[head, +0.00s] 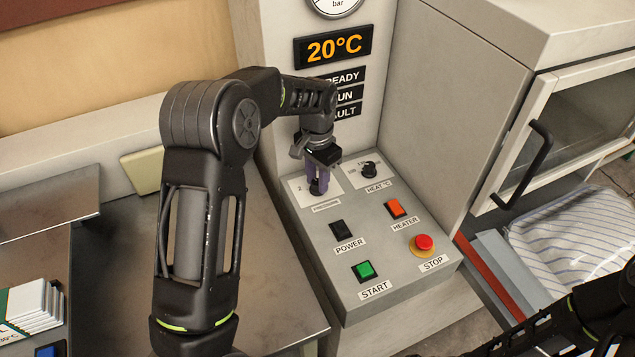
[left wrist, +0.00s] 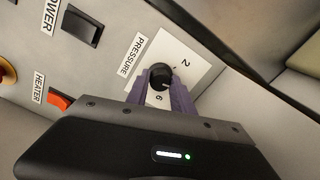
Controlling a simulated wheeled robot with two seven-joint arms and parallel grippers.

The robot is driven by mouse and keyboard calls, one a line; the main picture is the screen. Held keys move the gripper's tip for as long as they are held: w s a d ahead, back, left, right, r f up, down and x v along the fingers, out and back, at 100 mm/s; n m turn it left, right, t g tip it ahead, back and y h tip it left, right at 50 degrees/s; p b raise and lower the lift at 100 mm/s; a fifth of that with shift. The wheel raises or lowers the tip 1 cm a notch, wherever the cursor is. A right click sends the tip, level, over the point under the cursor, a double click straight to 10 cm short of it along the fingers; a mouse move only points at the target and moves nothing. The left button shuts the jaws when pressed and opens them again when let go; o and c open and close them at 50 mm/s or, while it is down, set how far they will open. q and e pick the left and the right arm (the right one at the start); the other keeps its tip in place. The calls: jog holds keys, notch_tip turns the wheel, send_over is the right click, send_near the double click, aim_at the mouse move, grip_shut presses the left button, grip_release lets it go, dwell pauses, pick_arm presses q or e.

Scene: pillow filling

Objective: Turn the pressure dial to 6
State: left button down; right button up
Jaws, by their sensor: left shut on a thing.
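The pressure dial (left wrist: 160,76) is a black round knob on a white scale plate (left wrist: 185,58) on the grey control panel. In the left wrist view a 2 and a 6 show on the plate, and the label PRESSURE is beside it. My left gripper (head: 317,186) is shut on the dial, its purple fingers on either side of the knob; they also show in the left wrist view (left wrist: 163,92). In the head view the gripper hides most of the dial and scale. I cannot tell which number the knob's mark points to. My right gripper is not in view.
The panel also bears a heat dial (head: 369,170), a black power switch (head: 342,230), an orange heater switch (head: 396,208), a green start button (head: 364,271) and a red stop button (head: 424,244). A display (head: 333,47) reads 20°C. A cabinet handle (head: 527,165) juts out at right.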

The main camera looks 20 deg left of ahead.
aim_at(317, 182)
pick_arm(q)
jog(key=m+b, duration=0.1)
jog(key=m, duration=0.2)
jog(key=shift+m, duration=0.3)
jog(key=m, duration=0.3)
jog(key=shift+m+b, duration=0.3)
jog(key=m, duration=0.3)
jog(key=shift+m, duration=2.1)
jog(key=c, duration=1.1)
grip_release()
jog(key=shift+r+b, duration=0.55)
jog(key=shift+r, duration=3.35)
